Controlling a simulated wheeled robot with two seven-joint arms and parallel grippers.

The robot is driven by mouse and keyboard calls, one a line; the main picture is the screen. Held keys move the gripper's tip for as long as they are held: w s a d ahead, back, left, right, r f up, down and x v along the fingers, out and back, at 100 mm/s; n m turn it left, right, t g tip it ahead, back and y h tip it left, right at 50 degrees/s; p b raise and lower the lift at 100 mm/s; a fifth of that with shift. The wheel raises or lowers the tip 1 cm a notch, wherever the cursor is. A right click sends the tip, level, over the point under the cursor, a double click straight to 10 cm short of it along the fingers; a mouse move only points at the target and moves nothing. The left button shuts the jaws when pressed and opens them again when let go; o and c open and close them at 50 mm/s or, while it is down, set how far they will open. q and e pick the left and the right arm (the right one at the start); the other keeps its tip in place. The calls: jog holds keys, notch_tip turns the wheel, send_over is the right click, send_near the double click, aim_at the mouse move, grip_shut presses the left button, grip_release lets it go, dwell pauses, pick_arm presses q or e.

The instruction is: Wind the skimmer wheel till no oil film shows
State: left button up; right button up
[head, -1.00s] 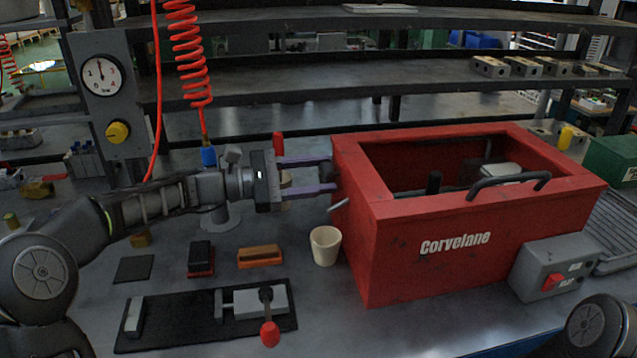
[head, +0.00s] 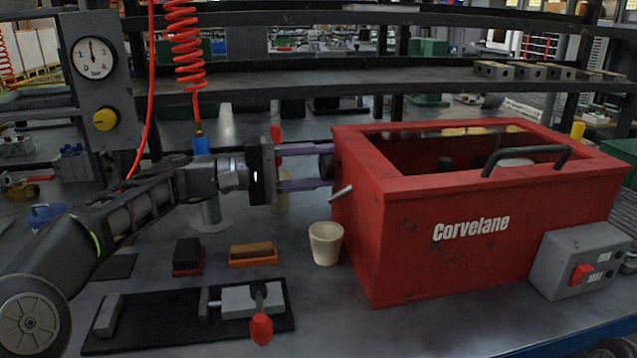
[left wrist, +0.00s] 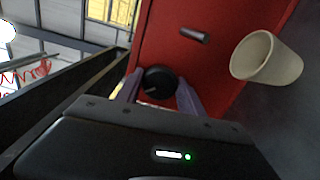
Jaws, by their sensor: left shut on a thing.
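The red Corvelane tank (head: 420,270) stands right of centre. A dark round wheel (head: 326,167) sits on its left side and shows as a black disc in the left wrist view (left wrist: 158,80). My left gripper (head: 329,168) is shut on this wheel, one purple finger on each side. Inside the tank the surface is dark (head: 415,155), with yellowish patches (head: 455,131) towards the far wall. I cannot tell whether these are film or reflections. A short metal spout (head: 341,194) sticks out below the wheel. My right gripper is not in view.
A cream cup (head: 325,245) stands below the spout. A black fixture plate (head: 150,325) with a red-knobbed clamp lies in front, with brushes (head: 252,255) behind it. A grey switch box (head: 575,262) is on the tank's front. A red coiled hose (head: 184,45) hangs behind my left arm.

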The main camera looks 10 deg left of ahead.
pick_arm(q)
jog(key=shift+f+m+b, duration=0.25)
jog(key=shift+m+b, duration=0.75)
jog(key=shift+m, duration=0.1)
jog(key=shift+r+m+b, duration=0.15)
jog(key=shift+m+b, duration=0.3)
jog(key=shift+m, duration=0.15)
jog(key=o, duration=1.3)
jog(key=shift+o, duration=0.2)
jog(key=p+v, duration=0.1)
jog(key=v, duration=0.6)
jog(key=shift+s+a, duration=0.2)
jog(key=shift+a, duration=0.2)
